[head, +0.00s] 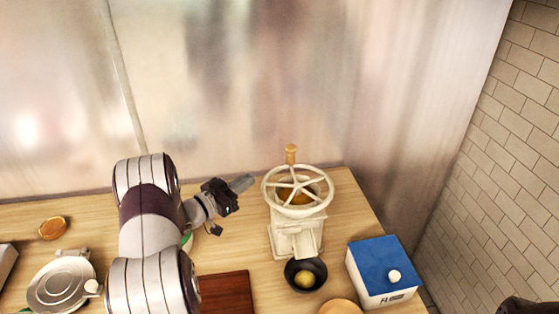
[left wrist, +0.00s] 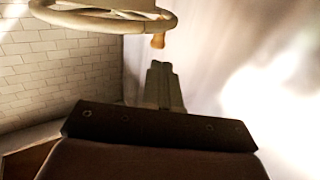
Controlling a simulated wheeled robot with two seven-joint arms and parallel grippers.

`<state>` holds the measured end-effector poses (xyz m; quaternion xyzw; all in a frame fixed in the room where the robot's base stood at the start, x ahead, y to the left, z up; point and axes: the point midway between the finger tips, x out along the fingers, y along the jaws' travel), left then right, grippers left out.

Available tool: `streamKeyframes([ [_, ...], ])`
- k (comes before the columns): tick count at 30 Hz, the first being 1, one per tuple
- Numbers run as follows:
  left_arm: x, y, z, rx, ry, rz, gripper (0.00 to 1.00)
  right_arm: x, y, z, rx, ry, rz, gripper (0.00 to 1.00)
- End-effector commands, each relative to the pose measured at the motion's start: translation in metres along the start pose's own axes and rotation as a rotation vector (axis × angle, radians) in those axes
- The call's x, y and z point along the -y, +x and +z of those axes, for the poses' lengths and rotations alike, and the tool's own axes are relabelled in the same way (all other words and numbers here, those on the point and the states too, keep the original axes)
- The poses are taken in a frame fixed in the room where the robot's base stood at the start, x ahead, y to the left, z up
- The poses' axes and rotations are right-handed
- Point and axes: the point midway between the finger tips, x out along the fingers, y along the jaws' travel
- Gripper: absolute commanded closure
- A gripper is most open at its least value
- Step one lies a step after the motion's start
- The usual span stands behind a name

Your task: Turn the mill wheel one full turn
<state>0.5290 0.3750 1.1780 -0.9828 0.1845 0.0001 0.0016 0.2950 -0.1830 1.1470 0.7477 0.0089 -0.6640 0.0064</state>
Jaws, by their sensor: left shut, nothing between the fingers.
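The mill (head: 297,235) is cream-coloured and stands upright on the wooden counter, right of centre in the head view. Its spoked mill wheel (head: 276,198) lies flat on top, with a wooden handle knob (head: 291,154) upright at the far side of the rim. My left gripper (head: 248,180) is shut and empty, just left of the wheel and apart from it. In the left wrist view the shut fingers (left wrist: 160,75) point towards the knob (left wrist: 158,41), and the wheel rim (left wrist: 95,22) shows at upper left. My right gripper does not show.
A dark red board (head: 228,292) and a metal lid (head: 60,285) lie nearer. A metal wall (head: 250,80) closes the back.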

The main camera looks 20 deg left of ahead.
Motion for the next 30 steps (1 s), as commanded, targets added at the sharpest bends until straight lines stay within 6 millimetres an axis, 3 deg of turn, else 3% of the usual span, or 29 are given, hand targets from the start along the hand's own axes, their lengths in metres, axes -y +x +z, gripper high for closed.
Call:
streamKeyframes([
  [9, -0.002, 0.068, -0.006, -0.001, -0.002, 0.005, 1.0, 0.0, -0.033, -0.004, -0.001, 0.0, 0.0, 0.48],
  [16, -0.001, 0.11, -0.005, -0.001, -0.002, 0.003, 1.0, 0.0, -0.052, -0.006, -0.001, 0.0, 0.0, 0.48],
  [21, -0.001, 0.125, -0.003, -0.001, -0.002, 0.003, 1.0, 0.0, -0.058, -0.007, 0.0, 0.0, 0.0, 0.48],
  [30, -0.001, 0.128, -0.001, -0.001, -0.003, 0.001, 1.0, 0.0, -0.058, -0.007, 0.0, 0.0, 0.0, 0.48],
])
